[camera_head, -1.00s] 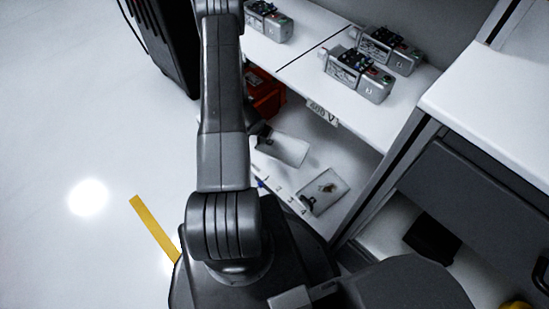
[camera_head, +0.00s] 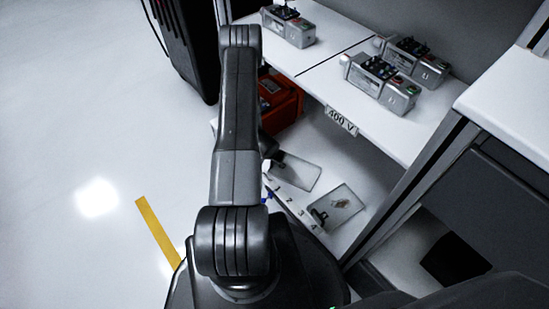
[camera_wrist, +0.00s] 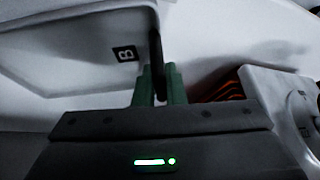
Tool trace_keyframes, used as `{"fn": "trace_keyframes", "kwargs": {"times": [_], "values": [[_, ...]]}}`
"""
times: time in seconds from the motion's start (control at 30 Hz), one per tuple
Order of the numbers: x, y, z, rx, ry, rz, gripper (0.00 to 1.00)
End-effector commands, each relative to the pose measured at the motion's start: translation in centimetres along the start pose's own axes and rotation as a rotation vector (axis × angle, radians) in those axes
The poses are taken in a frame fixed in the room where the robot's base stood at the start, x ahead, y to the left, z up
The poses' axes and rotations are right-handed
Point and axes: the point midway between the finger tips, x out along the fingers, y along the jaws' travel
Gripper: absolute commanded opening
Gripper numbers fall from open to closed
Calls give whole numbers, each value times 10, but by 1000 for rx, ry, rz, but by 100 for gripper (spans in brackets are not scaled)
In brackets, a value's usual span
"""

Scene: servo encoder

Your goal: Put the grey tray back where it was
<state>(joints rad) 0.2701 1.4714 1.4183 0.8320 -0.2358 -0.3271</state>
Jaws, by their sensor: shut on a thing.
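The grey tray (camera_wrist: 85,55) fills the upper left of the wrist view, pale, with a dark square label "B" on it. In the head view my arm hides the gripper and nearly all of the tray; only a pale corner seems to show left of the arm (camera_head: 214,126). I cannot tell whether the tray touches anything.
A lower shelf holds two flat pale panels (camera_head: 300,173) (camera_head: 341,207), beside numbered marks, and an orange-red box (camera_head: 283,102). Above it, a white shelf (camera_head: 330,75) carries several grey servo units (camera_head: 289,27). A dark cabinet (camera_head: 188,45) stands at the back.

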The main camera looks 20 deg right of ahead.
Motion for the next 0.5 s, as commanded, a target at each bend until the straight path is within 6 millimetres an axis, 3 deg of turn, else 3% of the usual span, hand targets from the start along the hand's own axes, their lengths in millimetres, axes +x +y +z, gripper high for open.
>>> {"fn": "trace_keyframes", "kwargs": {"times": [0.1, 0.13, 0.23, 0.5], "values": [[2, 0, 1, 0, 0, 0, 0], [2, 0, 1, 0, 0, 0, 12], [1, 0, 1, 0, 0, 0, 32], [1, 0, 0, 0, 0, 0, 32]]}}
